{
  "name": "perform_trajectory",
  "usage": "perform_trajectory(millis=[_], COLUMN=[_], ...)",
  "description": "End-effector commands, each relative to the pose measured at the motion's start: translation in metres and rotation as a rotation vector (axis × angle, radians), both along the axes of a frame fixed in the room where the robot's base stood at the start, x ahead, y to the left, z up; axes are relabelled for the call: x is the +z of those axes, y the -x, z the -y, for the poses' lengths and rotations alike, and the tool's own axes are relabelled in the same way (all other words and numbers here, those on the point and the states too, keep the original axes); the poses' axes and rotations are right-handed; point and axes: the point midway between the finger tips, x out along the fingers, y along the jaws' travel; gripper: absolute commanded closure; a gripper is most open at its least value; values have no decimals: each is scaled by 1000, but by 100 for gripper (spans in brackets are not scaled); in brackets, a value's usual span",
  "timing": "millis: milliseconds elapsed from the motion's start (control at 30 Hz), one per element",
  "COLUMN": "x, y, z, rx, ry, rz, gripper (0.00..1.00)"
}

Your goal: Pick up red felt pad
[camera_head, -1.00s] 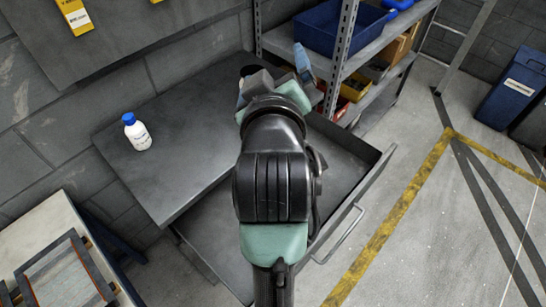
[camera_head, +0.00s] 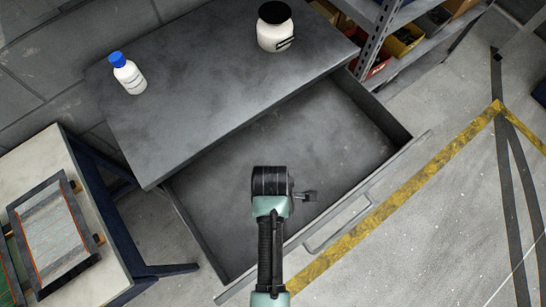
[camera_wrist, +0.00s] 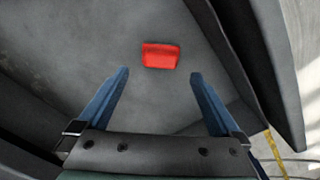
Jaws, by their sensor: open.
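The red felt pad (camera_wrist: 161,55) lies flat on the grey drawer floor in the wrist view. It is just beyond my fingertips and roughly midway between them. My gripper (camera_wrist: 158,75) is open, with its two blue fingers spread and nothing between them. The pad is not visible in the head view, where my arm covers part of the open drawer (camera_head: 330,115).
The drawer's raised front and handle (camera_head: 337,222) stand at the lower right. The bench top (camera_head: 200,105) above it holds a blue-capped bottle (camera_head: 128,74) and a dark-lidded white jar (camera_head: 275,30). A shelf rack (camera_head: 385,30) stands behind.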

Motion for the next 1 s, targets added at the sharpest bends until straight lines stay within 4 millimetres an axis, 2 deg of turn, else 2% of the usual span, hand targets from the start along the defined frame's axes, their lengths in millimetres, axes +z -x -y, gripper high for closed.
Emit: perform_trajectory(millis=[100, 367, 633, 1000], x=[-16, -33, -68, -75], y=[-1, 0, 2, 2], z=[0, 0, 0, 0], rx=[-1, -2, -2, -2], ry=[0, 0, 0, 0], rz=[1, 2, 3, 5], gripper=[0, 0, 0, 2])
